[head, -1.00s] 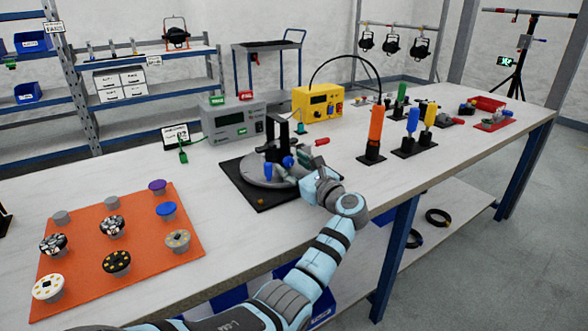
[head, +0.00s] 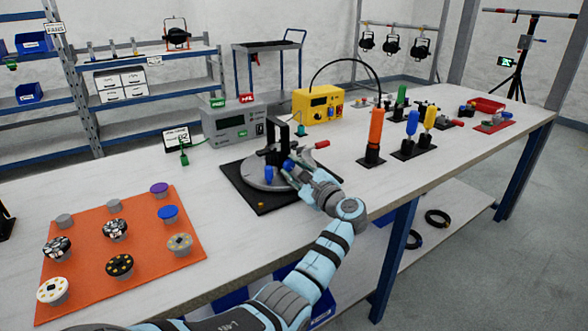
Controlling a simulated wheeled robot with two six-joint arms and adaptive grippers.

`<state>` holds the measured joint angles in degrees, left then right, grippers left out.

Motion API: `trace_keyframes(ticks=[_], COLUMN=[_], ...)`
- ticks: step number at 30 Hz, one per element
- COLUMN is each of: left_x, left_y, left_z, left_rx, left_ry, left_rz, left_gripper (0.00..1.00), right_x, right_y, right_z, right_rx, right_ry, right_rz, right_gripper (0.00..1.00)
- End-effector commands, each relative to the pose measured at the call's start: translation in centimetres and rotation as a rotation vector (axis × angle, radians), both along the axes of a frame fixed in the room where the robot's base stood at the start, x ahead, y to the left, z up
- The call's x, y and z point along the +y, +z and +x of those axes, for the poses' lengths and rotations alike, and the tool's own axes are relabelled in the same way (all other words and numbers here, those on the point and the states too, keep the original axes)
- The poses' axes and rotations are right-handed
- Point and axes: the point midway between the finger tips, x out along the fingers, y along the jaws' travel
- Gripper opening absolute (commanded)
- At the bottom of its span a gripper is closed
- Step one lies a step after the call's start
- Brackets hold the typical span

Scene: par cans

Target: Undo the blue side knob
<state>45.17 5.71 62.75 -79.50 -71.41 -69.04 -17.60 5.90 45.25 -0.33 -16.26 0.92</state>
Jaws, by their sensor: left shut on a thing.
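A dark yoke fixture (head: 279,143) stands upright on a round grey turntable (head: 252,172) on a black base plate. Blue shows low on the fixture's front, and a blue side knob (head: 288,166) shows at its right, at my fingertips. My left gripper (head: 294,170) reaches in from the lower right of the fixture and is shut on the blue side knob. The fingers and wrist partly hide the knob and the turntable's right side. A red-handled part (head: 321,145) sticks out just behind the gripper. My right gripper is not in view.
An orange mat (head: 80,268) with several round knob-like parts lies at left. Grey (head: 232,122) and yellow (head: 318,104) instrument boxes stand behind the fixture. Upright orange (head: 375,130), blue and yellow handles stand to the right. The tabletop in front of the base plate is clear.

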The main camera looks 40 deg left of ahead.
Motion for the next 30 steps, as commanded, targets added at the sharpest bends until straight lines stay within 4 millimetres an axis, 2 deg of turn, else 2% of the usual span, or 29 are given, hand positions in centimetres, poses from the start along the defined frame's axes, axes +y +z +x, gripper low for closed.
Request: trace_keyframes(ticks=[3, 4, 7, 17, 20, 25, 27, 30], left_x=[0.0, 0.0, 0.0, 0.0, 0.0, 0.0, -2.5, -5.4], left_y=[0.0, 0.0, 0.0, -0.1, -0.1, -0.5, 0.1, 0.3], left_z=[0.0, 0.0, 0.0, 0.0, 0.0, 0.1, -0.5, -1.4], left_rx=[0.001, 0.002, 0.002, 0.031, 0.132, 0.473, 0.485, 0.482], left_ry=[0.0, 0.0, 0.0, 0.001, 0.001, 0.001, -0.006, -0.005], left_rz=[0.0, 0.001, 0.001, 0.007, 0.038, 0.142, 0.143, 0.143], left_gripper=[0.0, 0.3, 0.46, 0.46, 0.46, 0.46, 0.46, 0.46], right_x=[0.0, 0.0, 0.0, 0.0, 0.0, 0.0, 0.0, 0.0], right_y=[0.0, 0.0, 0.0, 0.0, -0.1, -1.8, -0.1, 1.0], right_z=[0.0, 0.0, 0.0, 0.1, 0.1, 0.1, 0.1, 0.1], right_rx=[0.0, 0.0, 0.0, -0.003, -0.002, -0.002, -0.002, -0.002], right_ry=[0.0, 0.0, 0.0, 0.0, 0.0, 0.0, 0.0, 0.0], right_rz=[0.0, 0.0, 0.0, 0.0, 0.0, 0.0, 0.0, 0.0], right_gripper=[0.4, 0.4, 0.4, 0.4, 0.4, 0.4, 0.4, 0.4])
